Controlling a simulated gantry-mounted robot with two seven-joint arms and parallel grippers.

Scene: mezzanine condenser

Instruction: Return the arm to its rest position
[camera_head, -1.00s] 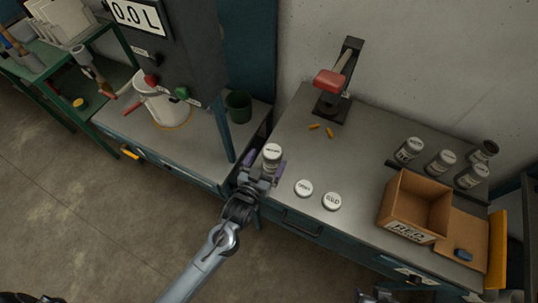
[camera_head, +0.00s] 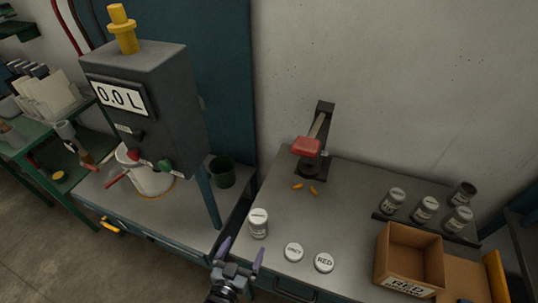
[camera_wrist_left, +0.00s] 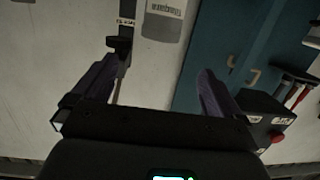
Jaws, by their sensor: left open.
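My left gripper (camera_head: 242,247) is low in the head view, at the front edge of the right workbench. Its two purple fingers are spread and nothing is between them. In the left wrist view the open fingers (camera_wrist_left: 158,66) also have no object between them, with wall and a teal panel beyond. A white-lidded jar (camera_head: 258,223) stands upright on the bench's front left corner, just beyond the fingers and apart from them in the picture. My right gripper is out of view.
Two white lids (camera_head: 294,252) lie on the right workbench (camera_head: 345,215). A red-handled press (camera_head: 314,148) stands at its back, with two orange pieces nearby. An open cardboard box (camera_head: 409,259) and several jars are at right. A dispenser (camera_head: 150,110) stands at left.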

